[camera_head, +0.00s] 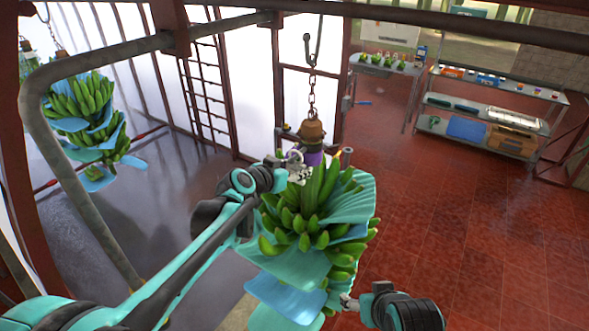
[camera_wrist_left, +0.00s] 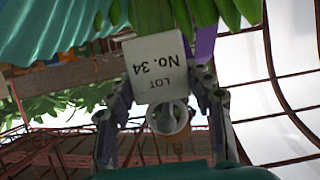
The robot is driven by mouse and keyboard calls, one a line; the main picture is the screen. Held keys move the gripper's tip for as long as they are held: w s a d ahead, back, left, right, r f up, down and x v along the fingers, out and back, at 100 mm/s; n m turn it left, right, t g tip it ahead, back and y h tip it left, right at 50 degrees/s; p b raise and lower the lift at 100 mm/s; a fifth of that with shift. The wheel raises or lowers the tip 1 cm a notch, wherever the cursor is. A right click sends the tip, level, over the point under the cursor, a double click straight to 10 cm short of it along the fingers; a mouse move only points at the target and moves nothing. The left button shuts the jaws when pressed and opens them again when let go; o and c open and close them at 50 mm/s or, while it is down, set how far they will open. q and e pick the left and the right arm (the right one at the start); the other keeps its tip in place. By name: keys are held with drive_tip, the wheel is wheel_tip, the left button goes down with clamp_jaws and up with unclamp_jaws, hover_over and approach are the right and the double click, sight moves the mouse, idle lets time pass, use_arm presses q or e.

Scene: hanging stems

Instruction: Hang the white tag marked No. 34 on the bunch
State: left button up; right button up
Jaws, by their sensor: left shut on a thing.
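The green banana bunch (camera_head: 315,205) hangs in the middle of the head view, with teal and blue sheets between its hands. Its brown stem top (camera_head: 312,130) hangs from a chain, with a purple band below. My left gripper (camera_head: 298,165) is at the top of the bunch, beside the stem. In the left wrist view it is shut on the white tag (camera_wrist_left: 158,68), which reads LOT No. 34 upside down; a pale ring (camera_wrist_left: 168,118) shows below it. The bananas are close behind the tag. My right gripper (camera_head: 348,302) is low beside the bunch; its jaws are too small to read.
Another bunch (camera_head: 85,105) with blue sheets hangs at the left. A grey bent rail (camera_head: 70,190) runs nearby. A metal shelf (camera_head: 490,110) and a small table (camera_head: 385,65) stand at the back right. The red tiled floor (camera_head: 480,230) at the right is clear.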

use_arm(q)
drive_tip(key=shift+w+d, duration=0.3)
drive_tip(key=shift+w, duration=0.1)
idle(0.3)
drive_tip(key=shift+w+f+b, duration=0.1)
drive_tip(key=shift+f+b, duration=0.3)
drive_tip(key=shift+b, duration=0.1)
idle(0.5)
drive_tip(key=o, duration=0.9)
drive_tip(key=shift+o, duration=0.2)
drive_tip(key=v, duration=1.2)
drive_tip(key=s+a+f+n+g+y+b, duration=0.1)
drive_tip(key=s+a+f+b, duration=0.4)
drive_tip(key=f, duration=1)
drive_tip(key=s+a+f+n+g+y+b, duration=0.1)
drive_tip(key=s+a+f+n+y+b, duration=0.2)
drive_tip(key=s+f+b, duration=0.8)
drive_tip(key=s+a+f+n+g+y+b, duration=0.2)
drive_tip(key=s+a+f+b, duration=0.5)
drive_tip(key=f+b, duration=0.7)
wheel_tip(320, 180, down, 7)
drive_tip(key=shift+s+a+f+n+y+b, duration=0.1)
drive_tip(key=shift+s+a+n+y+b, duration=0.2)
drive_tip(key=shift+s+n+y, duration=0.55)
